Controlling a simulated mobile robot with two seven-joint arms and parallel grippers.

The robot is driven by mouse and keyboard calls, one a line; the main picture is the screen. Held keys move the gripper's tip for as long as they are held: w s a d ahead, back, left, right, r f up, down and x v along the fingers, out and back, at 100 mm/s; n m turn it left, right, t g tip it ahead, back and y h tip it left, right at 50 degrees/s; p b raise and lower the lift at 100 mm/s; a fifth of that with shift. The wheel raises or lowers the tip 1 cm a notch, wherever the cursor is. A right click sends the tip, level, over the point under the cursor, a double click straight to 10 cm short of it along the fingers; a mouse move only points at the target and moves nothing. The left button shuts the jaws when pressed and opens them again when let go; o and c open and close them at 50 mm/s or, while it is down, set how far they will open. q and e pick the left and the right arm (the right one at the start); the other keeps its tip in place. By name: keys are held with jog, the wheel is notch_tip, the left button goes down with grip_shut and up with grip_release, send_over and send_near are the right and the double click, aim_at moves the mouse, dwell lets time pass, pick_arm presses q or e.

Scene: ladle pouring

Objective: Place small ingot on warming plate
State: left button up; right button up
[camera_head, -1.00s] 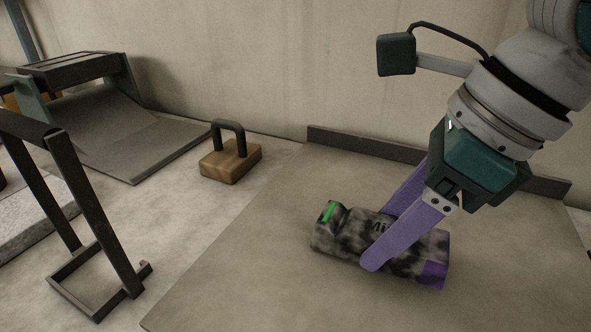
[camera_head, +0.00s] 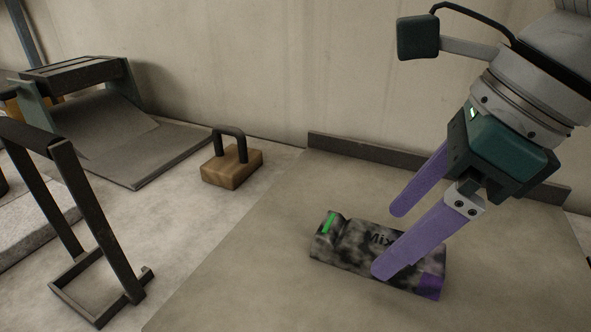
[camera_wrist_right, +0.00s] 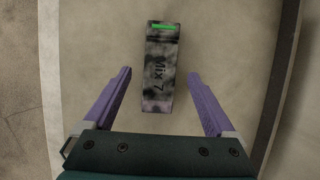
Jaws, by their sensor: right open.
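The small ingot (camera_head: 352,243) is a mottled black and grey block marked "Mix", with a green stripe at one end and a purple patch at the other. It lies flat on the wide grey-beige warming plate (camera_head: 235,255). My right gripper (camera_head: 388,243) is open above the ingot's purple end, one finger hiding part of it in the head view. In the right wrist view the ingot (camera_wrist_right: 161,70), reading "Mix 7", lies ahead of and between the spread purple fingers (camera_wrist_right: 160,90), apart from both. My left gripper is not in view.
A dark raised strip (camera_head: 345,157) runs along the plate's back edge by the wall. A wooden block with a dark handle (camera_head: 232,167) stands left of the plate. A dark metal frame (camera_head: 100,235) and a sloped metal tray (camera_head: 115,130) are farther left.

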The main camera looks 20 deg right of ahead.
jog(key=p+v, duration=0.2)
jog(key=v, duration=0.7)
jog(key=shift+r, duration=0.2)
